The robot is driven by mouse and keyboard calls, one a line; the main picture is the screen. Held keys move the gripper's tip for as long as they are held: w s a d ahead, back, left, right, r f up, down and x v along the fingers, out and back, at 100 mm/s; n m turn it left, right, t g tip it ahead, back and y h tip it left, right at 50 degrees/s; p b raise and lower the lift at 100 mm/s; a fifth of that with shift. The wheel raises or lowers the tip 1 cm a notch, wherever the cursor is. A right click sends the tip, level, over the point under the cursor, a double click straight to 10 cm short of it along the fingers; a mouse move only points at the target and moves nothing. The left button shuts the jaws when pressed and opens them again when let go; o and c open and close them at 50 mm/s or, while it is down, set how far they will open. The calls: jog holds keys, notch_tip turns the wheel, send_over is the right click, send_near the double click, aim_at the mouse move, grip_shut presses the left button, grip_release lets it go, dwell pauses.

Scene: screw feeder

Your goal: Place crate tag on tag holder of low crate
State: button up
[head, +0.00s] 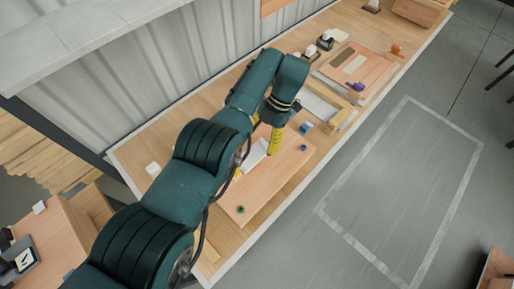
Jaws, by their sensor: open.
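The long wooden bench (190,130) runs along a corrugated wall. A small blue item (305,127), a framed tray (355,67) and a purple item (357,87) sit beyond my gripper. A lower wooden surface (55,240) is at the lower left.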

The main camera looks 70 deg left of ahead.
jog(key=shift+w+a+r, duration=0.1)
jog(key=shift+w+r, duration=0.15)
jog(key=shift+r, duration=0.3)
jog(key=w+m+t+y, duration=0.1)
jog(key=w+m, duration=0.1)
jog(key=w, duration=0.2)
jog(key=w+m+t+y, duration=0.1)
jog(key=w+m, duration=0.2)
jog(key=w, duration=0.1)
jog(key=w+d+m+t+y, duration=0.1)
jog(key=w+m+y, duration=0.1)
jog(key=w, duration=0.2)
jog(key=shift+w+d+t, duration=0.1)
jog(key=shift+w+t, duration=0.15)
jog(key=shift+t, duration=0.15)
jog(key=w+d+r+m+t+y, duration=0.3)
jog(key=w+d+r+m+t, duration=0.55)
jog(key=w+d+m, duration=0.4)
jog(key=w+d+r+m+t, duration=0.3)
jog(key=d+r+m+t, duration=0.2)
jog(key=d+r+m, duration=0.45)
jog(key=s+d+r+m+t+h, duration=0.5)
jog(key=s+d+r+m+t, duration=0.5)
jog(key=s+d+r, duration=0.8)
notch_tip(320, 180, up, 3)
jog(key=d+m, duration=0.2)
jog(key=shift+r+m, duration=0.15)
jog(key=shift+m, duration=0.25)
